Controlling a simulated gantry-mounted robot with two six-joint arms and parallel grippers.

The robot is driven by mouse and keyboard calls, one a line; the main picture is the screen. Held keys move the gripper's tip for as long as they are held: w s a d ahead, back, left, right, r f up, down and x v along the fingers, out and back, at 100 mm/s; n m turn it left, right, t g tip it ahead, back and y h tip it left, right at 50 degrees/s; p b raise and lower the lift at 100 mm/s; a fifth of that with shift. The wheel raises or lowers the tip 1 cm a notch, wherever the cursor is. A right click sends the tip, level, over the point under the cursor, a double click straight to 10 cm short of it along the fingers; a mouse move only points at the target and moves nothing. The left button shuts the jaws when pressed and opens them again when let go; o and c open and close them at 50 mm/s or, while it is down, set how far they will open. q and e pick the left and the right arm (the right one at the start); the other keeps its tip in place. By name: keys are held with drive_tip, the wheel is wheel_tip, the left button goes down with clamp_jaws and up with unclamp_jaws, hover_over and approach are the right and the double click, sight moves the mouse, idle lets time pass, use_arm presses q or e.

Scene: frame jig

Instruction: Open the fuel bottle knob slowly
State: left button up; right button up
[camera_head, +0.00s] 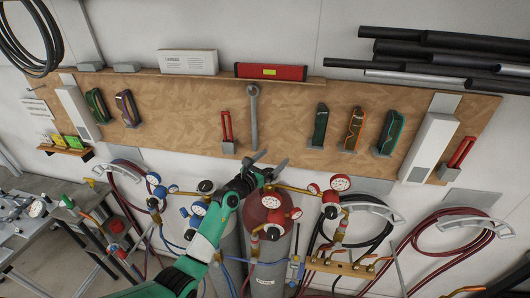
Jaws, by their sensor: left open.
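A dark red bottle (262,228), likely the fuel bottle, stands in the middle below the wall board. Its top is partly covered by my left gripper (270,160), which is open and empty, with its two fingers spread above the bottle. I cannot make out a knob on the red bottle's top; it may be hidden behind the gripper. A black knob (206,186) sits to the left, above the grey bottle (231,250). Another black knob (331,211) sits to the right, near a red gauge. My right gripper is not in view.
Red regulator gauges (340,182) stand close right of the gripper, and blue gauges (153,178) to the left. Hoses hang on both sides. A wrench (253,118) hangs on the wooden board (185,112) just behind. A workbench (30,225) stands at the left.

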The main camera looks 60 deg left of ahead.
use_arm(q)
drive_tip(key=s+d+r+p, duration=0.2)
drive_tip(key=s+d+r, duration=0.3)
drive_tip(key=s+d, duration=0.1)
drive_tip(key=shift+s+d, duration=0.25)
drive_tip(key=shift+d, duration=0.4)
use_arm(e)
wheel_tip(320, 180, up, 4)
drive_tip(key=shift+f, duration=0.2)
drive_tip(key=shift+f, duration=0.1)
